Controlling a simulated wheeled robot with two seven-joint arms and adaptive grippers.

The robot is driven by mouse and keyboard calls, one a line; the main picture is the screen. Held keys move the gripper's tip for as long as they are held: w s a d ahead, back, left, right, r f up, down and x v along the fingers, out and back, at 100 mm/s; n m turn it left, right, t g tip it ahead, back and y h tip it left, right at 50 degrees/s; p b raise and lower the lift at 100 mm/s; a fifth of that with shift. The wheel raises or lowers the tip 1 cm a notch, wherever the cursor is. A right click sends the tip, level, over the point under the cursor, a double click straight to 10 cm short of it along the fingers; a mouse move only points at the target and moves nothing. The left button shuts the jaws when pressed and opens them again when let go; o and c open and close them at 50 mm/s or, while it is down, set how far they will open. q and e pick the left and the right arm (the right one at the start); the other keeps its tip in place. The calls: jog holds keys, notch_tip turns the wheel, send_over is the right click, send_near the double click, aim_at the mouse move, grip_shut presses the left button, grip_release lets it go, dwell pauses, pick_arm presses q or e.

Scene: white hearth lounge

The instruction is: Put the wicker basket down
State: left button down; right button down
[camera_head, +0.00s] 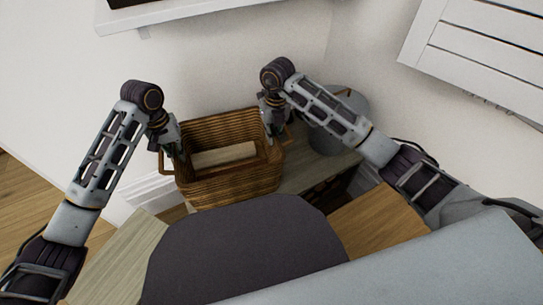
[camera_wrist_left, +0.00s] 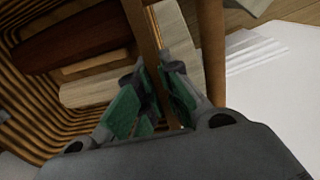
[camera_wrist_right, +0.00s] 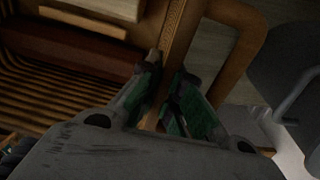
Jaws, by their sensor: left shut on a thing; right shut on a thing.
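The brown wicker basket (camera_head: 230,187) is upright and open at the top in the head view, between my two grippers. Whether the basket's underside touches a surface is hidden.
A grey-brown wooden surface (camera_head: 308,158) lies right of and partly behind the basket. A grey bucket (camera_head: 350,106) stands at the right behind my right arm. White walls (camera_head: 225,65) close off the back. A white ledge (camera_head: 165,13) juts out above.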

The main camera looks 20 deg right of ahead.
pick_arm(q)
jog(key=shift+f+b, duration=0.2)
jog(key=shift+b, duration=0.1)
pick_arm(e)
jog(key=shift+f, duration=0.2)
pick_arm(q)
jog(key=c, duration=1.6)
grip_release()
pick_arm(e)
jog(key=c, duration=1.6)
grip_release()
pick_arm(q)
jog(key=shift+r, duration=0.1)
jog(key=shift+a+r, duration=0.15)
jog(key=shift+r, duration=1.65)
jog(key=shift+a+r, duration=0.1)
jog(key=shift+r, duration=1.7)
pick_arm(e)
jog(key=shift+d+r, duration=0.2)
jog(key=shift+r, duration=2.8)
jog(key=shift+d+r, duration=0.2)
jog(key=shift+r, duration=2.75)
